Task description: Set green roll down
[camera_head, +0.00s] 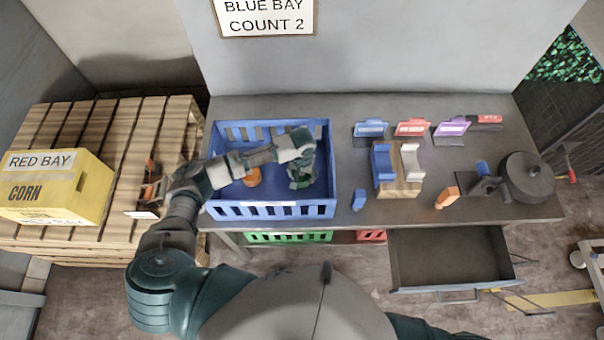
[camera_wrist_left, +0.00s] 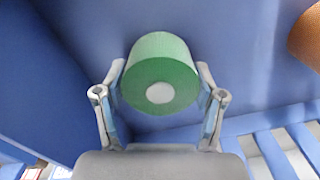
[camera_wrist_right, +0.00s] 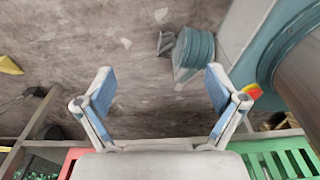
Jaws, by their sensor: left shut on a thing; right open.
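The green roll (camera_wrist_left: 160,72) is between the fingers of my left gripper (camera_wrist_left: 160,95), which is shut on it. In the head view my left gripper (camera_head: 302,168) reaches into the blue crate (camera_head: 275,211), with the green roll (camera_head: 300,181) partly hidden below it. The roll is inside the crate's walls; I cannot tell whether it touches the floor. An orange roll (camera_head: 252,177) stands in the same crate, to the left, and shows at the edge of the left wrist view (camera_wrist_left: 308,38). My right gripper (camera_wrist_right: 160,92) is open and empty, above the floor.
The crate stands on a grey table (camera_head: 345,211). To its right are a blue block (camera_head: 359,200), a wooden holder (camera_head: 400,188) and coloured signs. An open drawer (camera_head: 450,258) juts out at the front right. A yellow box (camera_head: 62,187) sits on a pallet at left.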

